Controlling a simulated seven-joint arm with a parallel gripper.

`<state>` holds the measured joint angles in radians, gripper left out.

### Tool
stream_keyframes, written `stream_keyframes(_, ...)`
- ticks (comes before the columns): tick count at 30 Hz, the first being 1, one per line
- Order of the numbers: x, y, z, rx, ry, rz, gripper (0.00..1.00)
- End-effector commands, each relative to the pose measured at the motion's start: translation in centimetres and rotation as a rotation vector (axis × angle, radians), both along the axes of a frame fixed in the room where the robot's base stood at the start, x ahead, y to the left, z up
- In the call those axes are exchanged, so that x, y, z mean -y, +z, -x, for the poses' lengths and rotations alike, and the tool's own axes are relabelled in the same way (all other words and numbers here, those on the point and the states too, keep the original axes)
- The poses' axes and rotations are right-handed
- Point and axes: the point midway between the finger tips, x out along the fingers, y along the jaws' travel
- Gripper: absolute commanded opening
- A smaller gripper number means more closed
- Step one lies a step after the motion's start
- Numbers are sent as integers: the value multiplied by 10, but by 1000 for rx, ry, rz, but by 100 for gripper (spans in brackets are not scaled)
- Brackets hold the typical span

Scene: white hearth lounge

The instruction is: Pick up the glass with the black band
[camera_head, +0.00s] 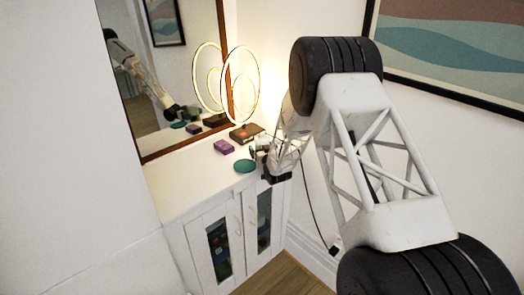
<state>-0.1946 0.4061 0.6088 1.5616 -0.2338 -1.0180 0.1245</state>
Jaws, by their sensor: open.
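The glass with the black band (261,146) seems to be the small, clear and dark shape on the white cabinet top (190,185), just right of the teal dish. It is too small and too covered by my arm for me to make out its band clearly. My gripper (268,169) is at the right front edge of the cabinet top, close beside this shape. Its fingers are open, and I see nothing held in them. I cannot tell whether they touch the glass or stand around it.
A teal dish (245,166) and a purple box (223,147) lie left of my gripper. A lit ring lamp (257,92) and a brown box (243,134) stand behind. A mirror (190,75) backs the cabinet. The left part of the top is clear.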

Motion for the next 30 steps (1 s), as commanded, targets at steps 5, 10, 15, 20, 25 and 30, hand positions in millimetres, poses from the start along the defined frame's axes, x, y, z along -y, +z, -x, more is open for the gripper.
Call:
stream_keyframes(5, 0, 0, 0, 0, 0, 0, 91)
stream_keyframes(10, 0, 0, 0, 0, 0, 0, 65)
stream_keyframes(15, 0, 0, 0, 0, 0, 0, 39)
stream_keyframes(20, 0, 0, 0, 1, 0, 0, 37)
stream_keyframes(25, 0, 1, 0, 1, 0, 0, 37)
stream_keyframes(30, 0, 6, 0, 2, 0, -1, 37)
